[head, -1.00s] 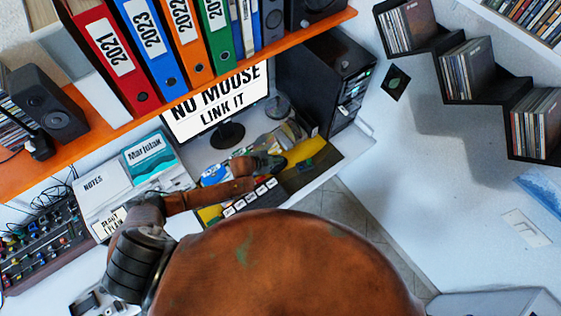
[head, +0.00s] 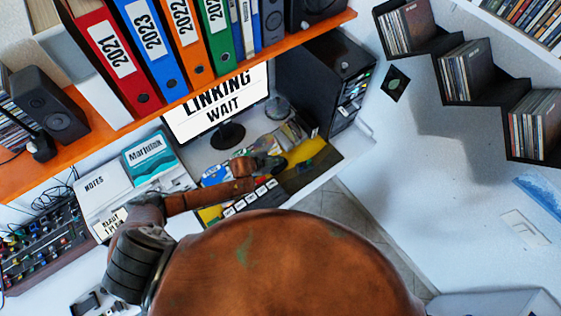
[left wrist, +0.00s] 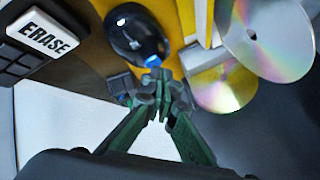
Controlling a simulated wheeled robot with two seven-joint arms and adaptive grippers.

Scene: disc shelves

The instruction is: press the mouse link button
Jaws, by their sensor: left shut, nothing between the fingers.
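A black mouse (left wrist: 138,35) with a small blue button (left wrist: 152,62) lies on a yellow surface at the top of the left wrist view. My left gripper (left wrist: 163,84) is shut and empty, its fingertips just below the blue button. I cannot tell whether they touch it. In the head view my left gripper (head: 270,164) reaches over the desk in front of the monitor (head: 218,105), whose screen reads "LINKING WAIT". My right gripper is not in view.
Two shiny discs (left wrist: 268,35) lie right of the mouse, and a dark keypad with an ERASE key (left wrist: 49,38) is at the left. A black computer tower (head: 325,82) stands right of the monitor. An orange shelf (head: 95,138) with binders hangs above.

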